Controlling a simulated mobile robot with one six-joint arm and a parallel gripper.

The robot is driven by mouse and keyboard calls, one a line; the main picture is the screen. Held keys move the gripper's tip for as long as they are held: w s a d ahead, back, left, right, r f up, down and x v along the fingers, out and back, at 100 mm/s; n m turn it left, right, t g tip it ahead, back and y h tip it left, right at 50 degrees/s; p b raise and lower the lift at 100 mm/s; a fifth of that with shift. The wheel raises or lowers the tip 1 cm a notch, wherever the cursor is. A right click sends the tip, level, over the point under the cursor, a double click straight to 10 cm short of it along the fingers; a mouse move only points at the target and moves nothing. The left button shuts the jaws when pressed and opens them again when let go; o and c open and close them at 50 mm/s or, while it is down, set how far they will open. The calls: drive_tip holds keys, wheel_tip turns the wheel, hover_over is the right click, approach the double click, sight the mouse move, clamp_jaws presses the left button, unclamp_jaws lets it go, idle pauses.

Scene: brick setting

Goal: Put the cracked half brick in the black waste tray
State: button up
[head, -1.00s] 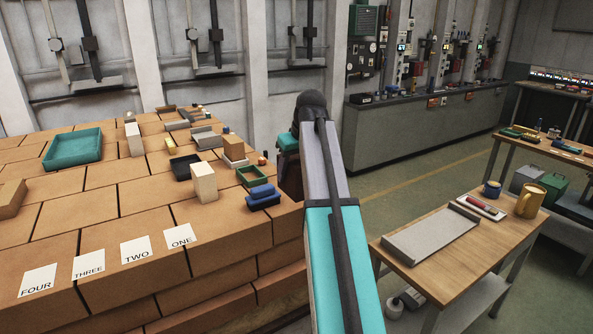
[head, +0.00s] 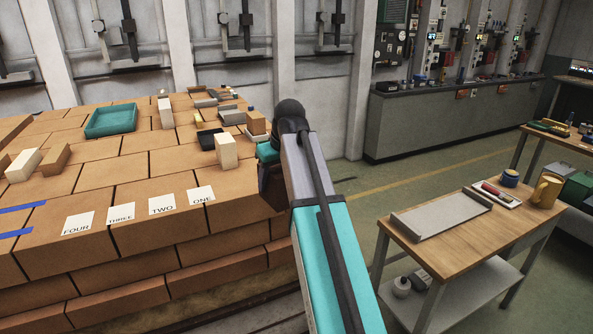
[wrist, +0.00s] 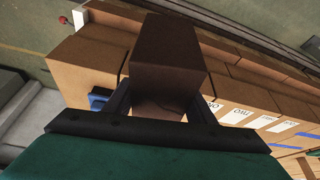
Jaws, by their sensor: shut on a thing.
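My gripper (wrist: 163,92) is shut on a dark brown brick (wrist: 168,55), which sticks out between its two black fingers in the wrist view. I cannot make out a crack on it. A small black tray (head: 208,139) stands on the stack to the left of my gripper, behind an upright cream block (head: 226,152).
The brick stack (head: 130,190) carries a teal tray (head: 111,120), several loose blocks and cards marked ONE to FOUR (head: 161,205). Blue items (wrist: 100,98) lie by my gripper in the wrist view. A wooden table (head: 462,240) stands to the right. The stack's middle is fairly clear.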

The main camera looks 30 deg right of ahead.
drive_tip(key=s+a+f+b, duration=0.1)
drive_tip(key=a+f, duration=0.3)
drive_tip(key=a, duration=0.4)
drive_tip(key=s+a+f+m+b, duration=0.1)
drive_tip(key=s+a+f, duration=0.1)
drive_tip(key=a+f, duration=0.3)
drive_tip(key=a, duration=0.4)
drive_tip(key=shift+s+f+h+b, duration=0.2)
drive_tip(key=shift+s+h+b, duration=0.1)
drive_tip(key=shift+s, duration=0.05)
drive_tip(key=shift+a, duration=0.15)
